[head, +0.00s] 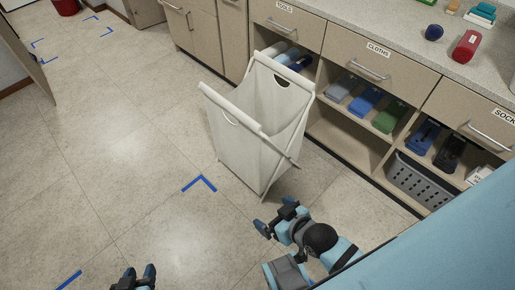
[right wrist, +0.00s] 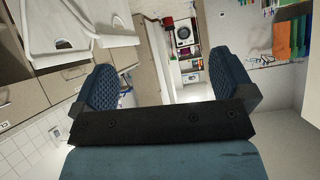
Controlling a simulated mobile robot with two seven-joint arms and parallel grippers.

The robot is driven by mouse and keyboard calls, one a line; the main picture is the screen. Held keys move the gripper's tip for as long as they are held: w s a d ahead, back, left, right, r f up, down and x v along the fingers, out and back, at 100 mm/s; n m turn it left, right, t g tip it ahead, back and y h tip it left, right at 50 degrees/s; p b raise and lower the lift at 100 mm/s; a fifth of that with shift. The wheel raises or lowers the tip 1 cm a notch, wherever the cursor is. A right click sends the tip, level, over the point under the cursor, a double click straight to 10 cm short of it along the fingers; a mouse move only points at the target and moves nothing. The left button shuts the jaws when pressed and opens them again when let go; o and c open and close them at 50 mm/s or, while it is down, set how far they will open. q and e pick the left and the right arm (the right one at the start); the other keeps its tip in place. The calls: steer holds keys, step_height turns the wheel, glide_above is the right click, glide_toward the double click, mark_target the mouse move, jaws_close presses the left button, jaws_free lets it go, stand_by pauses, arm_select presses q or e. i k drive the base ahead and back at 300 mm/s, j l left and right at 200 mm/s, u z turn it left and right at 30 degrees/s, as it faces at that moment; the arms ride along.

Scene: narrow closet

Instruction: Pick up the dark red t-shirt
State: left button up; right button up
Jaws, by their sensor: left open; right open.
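My right gripper (head: 275,214) is open and empty, in front of the white hamper. Its two spread fingers also show in the right wrist view (right wrist: 160,85), with nothing between them. My left gripper (head: 137,279) is open at the bottom edge of the head view, over bare floor, apart from everything.
A white hamper (head: 235,145) stands mid-floor, close to the cabinet. Shelves hold folded grey (head: 341,88), blue (head: 366,101), green (head: 389,117), dark blue (head: 424,136) and black (head: 449,153) cloth items. A grey basket (head: 418,183) sits below. The floor at left is clear, with blue corner marks (head: 200,183).

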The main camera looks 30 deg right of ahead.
mark_target(466, 49)
steer(key=z, duration=2.15)
